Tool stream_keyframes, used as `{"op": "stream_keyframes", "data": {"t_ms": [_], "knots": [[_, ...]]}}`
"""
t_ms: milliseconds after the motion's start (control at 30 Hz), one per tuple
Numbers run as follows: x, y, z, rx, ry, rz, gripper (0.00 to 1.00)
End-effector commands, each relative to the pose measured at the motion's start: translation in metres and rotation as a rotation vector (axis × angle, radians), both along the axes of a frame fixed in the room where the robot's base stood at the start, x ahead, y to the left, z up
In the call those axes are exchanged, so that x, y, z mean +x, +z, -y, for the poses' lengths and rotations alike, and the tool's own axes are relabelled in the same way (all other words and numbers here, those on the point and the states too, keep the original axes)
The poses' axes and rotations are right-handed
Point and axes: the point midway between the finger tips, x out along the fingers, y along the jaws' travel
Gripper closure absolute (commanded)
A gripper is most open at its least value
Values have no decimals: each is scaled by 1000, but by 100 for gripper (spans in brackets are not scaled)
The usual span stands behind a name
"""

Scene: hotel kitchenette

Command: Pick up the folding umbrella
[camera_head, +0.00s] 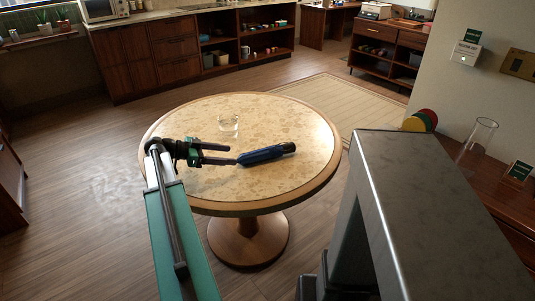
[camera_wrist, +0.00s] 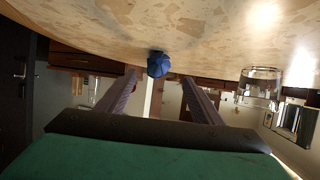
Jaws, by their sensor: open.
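The folding umbrella (camera_head: 267,153) is blue with a dark handle and lies on the round table (camera_head: 310,176), right of my gripper. My gripper (camera_head: 233,154) is open, with its two fingers pointing right toward the umbrella's near end. In the wrist view the umbrella's blue end (camera_wrist: 158,65) shows beyond and between the two open fingers (camera_wrist: 160,85), close to the tabletop. Nothing is between the fingers' inner faces that I can see. Whether a fingertip touches the umbrella is unclear.
A clear glass (camera_head: 228,122) stands on the table behind my gripper; it also shows at the right in the wrist view (camera_wrist: 260,84). The table's front and right parts are bare. A counter with shelves (camera_head: 245,42) stands far behind.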

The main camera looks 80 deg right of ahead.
Motion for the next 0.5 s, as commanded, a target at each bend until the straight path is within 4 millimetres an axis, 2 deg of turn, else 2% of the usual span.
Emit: {"op": "stream_keyframes", "data": {"t_ms": [200,500], "knots": [[-26,-11,13,0,-2,0,40],[-38,-17,19,0,-1,0,40]]}}
